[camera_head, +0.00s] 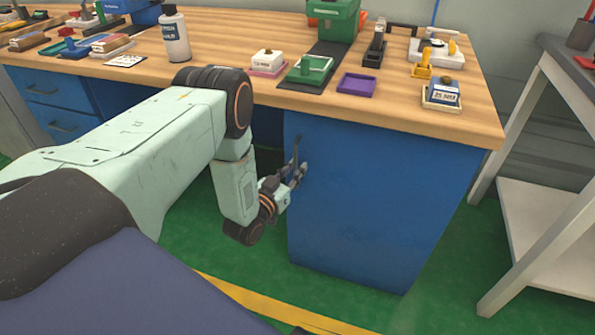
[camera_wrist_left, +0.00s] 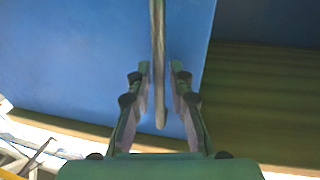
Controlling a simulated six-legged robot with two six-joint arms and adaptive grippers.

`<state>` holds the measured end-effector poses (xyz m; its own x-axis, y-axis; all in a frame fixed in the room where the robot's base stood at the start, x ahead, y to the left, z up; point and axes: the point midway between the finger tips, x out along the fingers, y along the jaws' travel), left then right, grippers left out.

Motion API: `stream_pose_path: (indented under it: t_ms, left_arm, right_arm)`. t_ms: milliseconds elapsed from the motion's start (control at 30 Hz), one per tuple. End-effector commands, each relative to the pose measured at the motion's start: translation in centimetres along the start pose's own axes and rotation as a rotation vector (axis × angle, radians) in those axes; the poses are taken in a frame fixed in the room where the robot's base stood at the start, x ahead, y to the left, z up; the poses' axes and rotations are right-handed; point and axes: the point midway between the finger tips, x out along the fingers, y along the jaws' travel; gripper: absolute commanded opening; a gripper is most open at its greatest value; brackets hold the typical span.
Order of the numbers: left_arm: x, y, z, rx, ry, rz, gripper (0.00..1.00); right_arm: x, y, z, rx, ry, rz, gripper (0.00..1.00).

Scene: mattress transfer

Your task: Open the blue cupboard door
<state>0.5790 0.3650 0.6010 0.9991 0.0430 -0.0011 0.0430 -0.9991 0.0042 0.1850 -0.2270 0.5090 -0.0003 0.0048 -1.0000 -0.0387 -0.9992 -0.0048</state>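The blue cupboard door (camera_head: 375,205) is under the right part of the workbench and looks shut. Its thin upright handle (camera_head: 297,145) is near the door's left edge. My left gripper (camera_head: 298,172) is at the handle. In the left wrist view, the handle (camera_wrist_left: 158,75) hangs between the two fingers of my left gripper (camera_wrist_left: 161,70), with a gap showing on each side. The fingers are open around it, and the blue door face (camera_wrist_left: 75,60) lies behind them. My right gripper is not in view.
The wooden workbench top (camera_head: 225,75) overhangs the door and carries a bottle (camera_head: 174,35), trays and small tools. Blue drawers (camera_head: 55,95) are at the left. A grey shelf rack (camera_head: 550,205) stands at the right. Green floor (camera_head: 430,275) is clear before the cupboard.

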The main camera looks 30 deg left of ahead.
Motion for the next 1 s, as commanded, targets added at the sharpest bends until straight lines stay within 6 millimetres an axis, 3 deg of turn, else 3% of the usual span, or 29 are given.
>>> stream_pose_path:
  t_ms: [300, 533, 1000]
  left_arm:
    - [0.46, 0.02, -0.12, 0.0, 0.001, 0.002, 0.2]
    - [0.67, 0.23, -0.09, 0.0, 0.001, 0.003, 0.0]
    - [0.86, 0.37, -0.15, 0.0, 0.003, 0.003, 0.0]
  right_arm:
    - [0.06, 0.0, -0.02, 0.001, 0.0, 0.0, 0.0]
    - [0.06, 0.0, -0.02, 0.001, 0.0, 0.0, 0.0]
    - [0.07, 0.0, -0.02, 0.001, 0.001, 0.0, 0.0]
